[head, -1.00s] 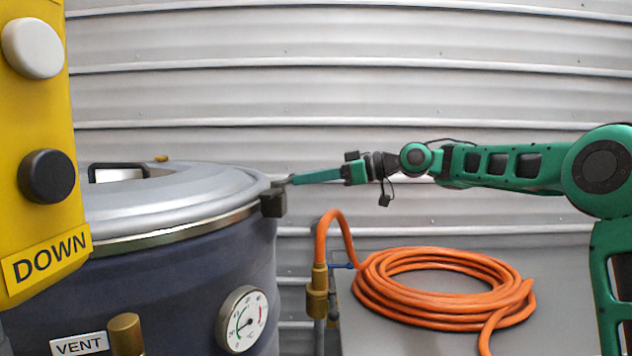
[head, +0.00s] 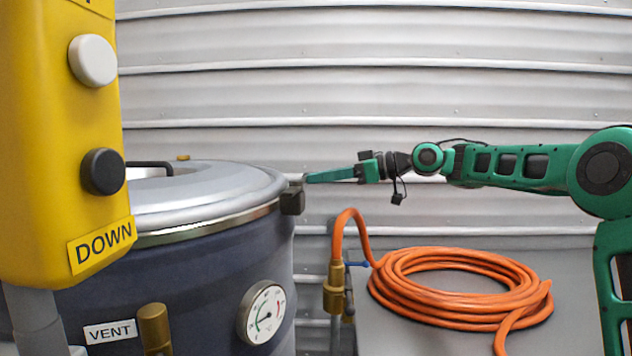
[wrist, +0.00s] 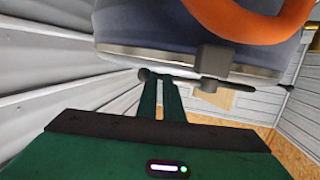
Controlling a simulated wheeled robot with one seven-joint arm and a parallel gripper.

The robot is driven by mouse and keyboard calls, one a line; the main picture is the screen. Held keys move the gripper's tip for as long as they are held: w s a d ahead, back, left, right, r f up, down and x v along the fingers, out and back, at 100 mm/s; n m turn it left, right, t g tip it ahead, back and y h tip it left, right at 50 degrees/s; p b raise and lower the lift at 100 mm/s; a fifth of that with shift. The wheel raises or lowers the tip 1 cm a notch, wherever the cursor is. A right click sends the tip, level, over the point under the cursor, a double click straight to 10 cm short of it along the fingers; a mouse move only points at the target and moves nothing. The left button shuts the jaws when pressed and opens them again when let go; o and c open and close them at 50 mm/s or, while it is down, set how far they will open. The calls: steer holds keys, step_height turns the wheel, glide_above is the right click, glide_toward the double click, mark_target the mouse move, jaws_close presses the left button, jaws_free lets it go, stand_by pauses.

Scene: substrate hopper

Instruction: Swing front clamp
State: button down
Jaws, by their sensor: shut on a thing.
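The front clamp (head: 292,202) is a dark block on the rim of the large dark-blue vessel (head: 200,275) with a grey domed lid (head: 215,185). A short grey lever (head: 296,181) reaches from the clamp to my fingertips. My gripper (head: 307,180) is level at the rim's right side, shut on the clamp lever. In the wrist view my fingers (wrist: 160,79) close around a thin bar ending in a dark knob (wrist: 144,74). The clamp block (wrist: 213,60) is right of them, against the rim. The bar is partly hidden by the fingers.
A yellow control box (head: 60,150) marked DOWN stands close at the left. An orange hose coil (head: 455,290) lies on a grey surface below my arm, with a brass fitting (head: 335,290) beside the vessel. A corrugated wall (head: 400,90) is behind.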

steer(key=shift+s+a+r, duration=0.1)
steer(key=shift+s+a, duration=0.1)
steer(key=shift+a, duration=0.35)
steer(key=w+d+v, duration=0.1)
steer(key=w+v, duration=0.1)
steer(key=v, duration=1.2)
step_height(320, 180, down, 11)
steer(key=s+d+m+t+h, duration=0.1)
steer(key=d+m+h, duration=0.1)
steer(key=m+h, duration=0.35)
steer(key=s+d+f+m+h, duration=0.5)
steer(key=s+d+f, duration=0.2)
steer(key=d+f, duration=0.15)
steer(key=s+d+f+m+g+h, duration=0.1)
steer(key=s+d+f, duration=0.4)
steer(key=s, duration=0.8)
steer(key=s+d+f+m+g+h, duration=0.2)
steer(key=s+d+f+m, duration=0.3)
steer(key=s, duration=0.8)
steer(key=s+d+f+m+g+h, duration=0.1)
steer(key=s+d+f+m, duration=0.3)
steer(key=s, duration=0.8)
steer(key=shift+s+d+f+m+g, duration=0.4)
steer(key=shift+f+g, duration=0.1)
steer(key=shift+g, duration=0.3)
